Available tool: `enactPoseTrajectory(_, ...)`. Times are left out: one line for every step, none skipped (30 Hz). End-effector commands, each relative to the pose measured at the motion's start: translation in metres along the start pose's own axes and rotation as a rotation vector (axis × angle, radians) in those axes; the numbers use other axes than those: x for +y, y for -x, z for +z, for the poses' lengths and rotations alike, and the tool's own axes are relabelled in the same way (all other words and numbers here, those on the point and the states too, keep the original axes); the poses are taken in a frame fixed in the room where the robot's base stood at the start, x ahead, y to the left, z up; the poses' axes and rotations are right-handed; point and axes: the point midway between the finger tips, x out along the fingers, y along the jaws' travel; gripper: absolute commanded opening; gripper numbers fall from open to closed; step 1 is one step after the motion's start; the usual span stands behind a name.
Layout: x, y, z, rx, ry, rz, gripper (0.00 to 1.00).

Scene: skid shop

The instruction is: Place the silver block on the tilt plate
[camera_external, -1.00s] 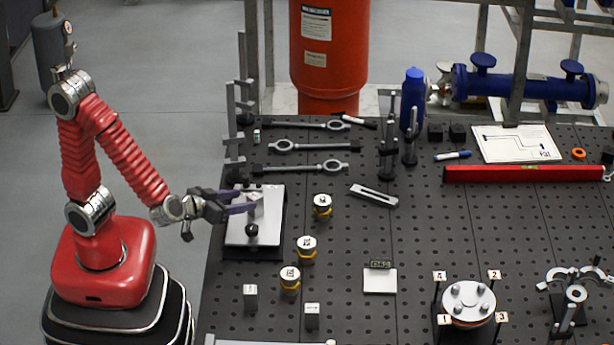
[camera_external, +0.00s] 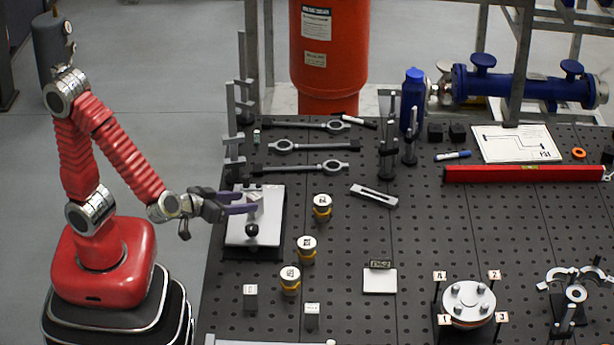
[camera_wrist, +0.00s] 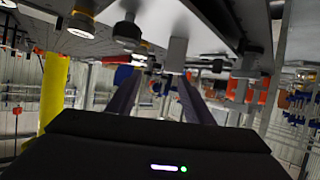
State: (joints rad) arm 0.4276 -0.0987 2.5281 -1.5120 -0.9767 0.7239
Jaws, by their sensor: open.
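The tilt plate (camera_external: 240,232) is a pale plate on a black base at the left side of the bench, with a black knob at its front. A small silver block (camera_external: 256,199) stands on its right rear part. My gripper (camera_external: 252,203) is open, with its dark purple fingers reaching low over the plate from the left, one on each side of the block. In the wrist view the picture is upside down; the block (camera_wrist: 177,54) touches the plate (camera_wrist: 220,14) and shows between the fingertips (camera_wrist: 157,82). Contact between fingers and block cannot be told.
Several yellow-ringed cylinders (camera_external: 307,248) stand right of the plate. Two more grey blocks (camera_external: 250,297) (camera_external: 312,314) stand in front. Long wrenches (camera_external: 310,147) lie behind. A square pale pad (camera_external: 380,281) and a bolted flange (camera_external: 468,300) are farther right.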

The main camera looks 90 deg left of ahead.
Motion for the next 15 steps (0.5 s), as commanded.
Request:
enactPoseTrajectory(0.009,0.001,-0.006,-0.004,0.019,0.047,0.47)
enactPoseTrajectory(0.015,0.001,-0.009,-0.009,0.027,0.081,0.47)
enactPoseTrajectory(0.025,0.003,-0.013,-0.016,0.039,0.131,0.47)
enactPoseTrajectory(0.032,0.005,-0.016,-0.023,0.046,0.171,0.47)
enactPoseTrajectory(0.040,0.007,-0.019,-0.030,0.053,0.212,0.47)
enactPoseTrajectory(0.050,0.011,-0.024,-0.042,0.060,0.267,0.47)
enactPoseTrajectory(0.056,0.014,-0.027,-0.050,0.064,0.307,0.47)
enactPoseTrajectory(0.063,0.018,-0.029,-0.059,0.064,0.347,0.47)
enactPoseTrajectory(0.071,0.024,-0.033,-0.072,0.063,0.397,0.47)
enactPoseTrajectory(0.076,0.028,-0.035,-0.082,0.061,0.433,0.47)
enactPoseTrajectory(0.081,0.033,-0.037,-0.093,0.057,0.469,0.47)
enactPoseTrajectory(0.086,0.040,-0.039,-0.109,0.051,0.512,0.47)
enactPoseTrajectory(0.090,0.045,-0.040,-0.121,0.043,0.544,0.47)
enactPoseTrajectory(0.093,0.051,-0.041,-0.133,0.035,0.574,0.47)
enactPoseTrajectory(0.096,0.058,-0.042,-0.150,0.020,0.612,0.47)
